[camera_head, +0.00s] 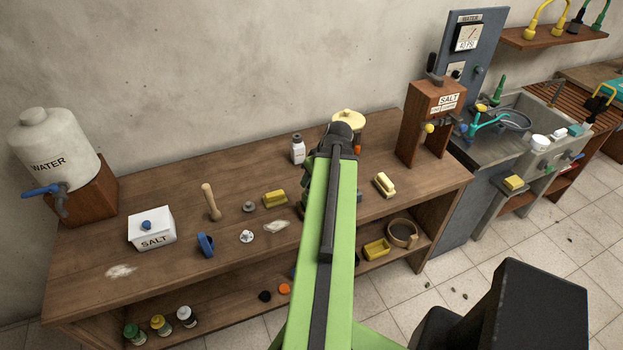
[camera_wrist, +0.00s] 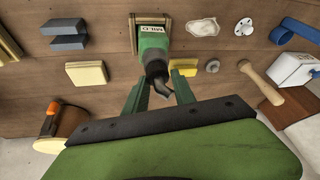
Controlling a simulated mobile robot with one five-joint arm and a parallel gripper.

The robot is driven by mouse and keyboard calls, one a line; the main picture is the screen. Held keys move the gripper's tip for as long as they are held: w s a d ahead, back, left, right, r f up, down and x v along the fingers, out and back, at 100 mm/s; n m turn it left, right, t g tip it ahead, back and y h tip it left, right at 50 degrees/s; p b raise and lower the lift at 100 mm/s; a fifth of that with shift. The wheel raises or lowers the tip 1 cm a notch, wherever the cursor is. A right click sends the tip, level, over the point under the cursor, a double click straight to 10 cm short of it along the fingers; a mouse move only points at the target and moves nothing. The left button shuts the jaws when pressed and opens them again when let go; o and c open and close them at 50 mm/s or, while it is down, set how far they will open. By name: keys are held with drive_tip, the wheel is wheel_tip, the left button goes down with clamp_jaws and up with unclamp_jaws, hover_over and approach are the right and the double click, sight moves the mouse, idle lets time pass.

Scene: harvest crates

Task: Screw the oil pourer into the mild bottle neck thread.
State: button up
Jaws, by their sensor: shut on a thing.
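In the wrist view, my gripper (camera_wrist: 160,92) has its two dark green fingers shut on the dark oil pourer (camera_wrist: 157,72), whose bent grey spout points toward the camera. Beyond it, in line with the pourer, is the green mild bottle (camera_wrist: 153,44) in a small wooden holder (camera_wrist: 134,40) with a "MILD" plate. The pourer overlaps the bottle's neck, so I cannot tell whether the threads are engaged. In the head view, my green arm hides the bottle, the pourer and the gripper's fingertips.
Yellow blocks (camera_wrist: 87,74), a pestle (camera_wrist: 262,80) and a salt box (camera_wrist: 292,68) lie around on the bench (camera_head: 180,270). A lidded pot with an orange handle (camera_wrist: 62,122) stands close by. The water container (camera_head: 52,150) is at the far left.

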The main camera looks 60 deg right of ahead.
drive_tip(key=o, duration=0.7)
drive_tip(key=shift+d, duration=0.1)
drive_tip(key=shift+n, duration=0.6)
drive_tip(key=shift+y, duration=0.3)
drive_tip(key=shift+n+y, duration=0.6)
drive_tip(key=shift+n, duration=1.2)
drive_tip(key=c, duration=0.7)
drive_tip(key=o, duration=1.6)
drive_tip(key=shift+c, duration=0.2)
